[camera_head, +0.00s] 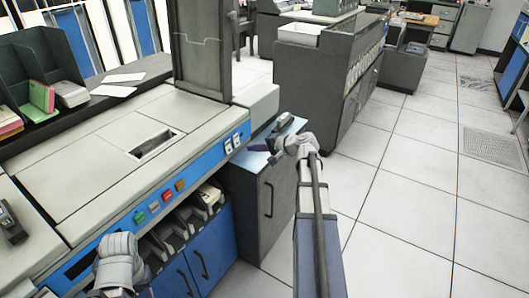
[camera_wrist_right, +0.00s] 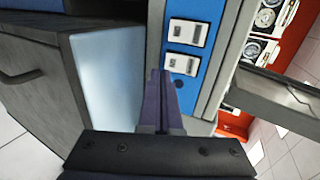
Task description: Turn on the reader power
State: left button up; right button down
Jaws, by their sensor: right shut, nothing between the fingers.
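The reader (camera_head: 110,150) is a long beige machine with a blue front strip. Two white rocker switches sit at the strip's right end, the farther one (camera_head: 237,137) and the nearer one (camera_head: 228,146). In the right wrist view both switches show on the blue panel, the upper one (camera_wrist_right: 188,33) and the lower one (camera_wrist_right: 183,63). My right gripper (camera_head: 252,147) is shut and empty, just right of the switches. In the wrist view its fingertips (camera_wrist_right: 160,73) are beside the lower switch; contact cannot be told. My left wrist shows at the lower left; its fingers are not visible.
Several coloured buttons (camera_head: 154,206) sit farther left on the blue strip, above card stackers (camera_head: 190,220). A low grey cabinet (camera_head: 262,185) stands right of the reader, below my right gripper. Open tiled floor (camera_head: 405,190) lies to the right.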

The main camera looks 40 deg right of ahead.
aim_at(238, 145)
jog(key=shift+w+a+f, duration=0.1)
jog(key=shift+w+a, duration=0.15)
jog(key=shift+w, duration=0.35)
jog(key=shift+w+a+f, duration=0.1)
jog(key=shift+w+a, duration=0.15)
jog(key=shift+w, duration=0.35)
jog(key=shift+w+a+f, duration=0.1)
jog(key=shift+w+a, duration=0.15)
jog(key=shift+w, duration=0.35)
jog(key=shift+r, duration=0.1)
jog(key=shift+w+a+f, duration=0.1)
jog(key=shift+w+f, duration=0.1)
jog(key=shift+r, duration=0.15)
jog(key=shift+r+p, duration=0.7)
jog(key=shift+r, duration=0.1)
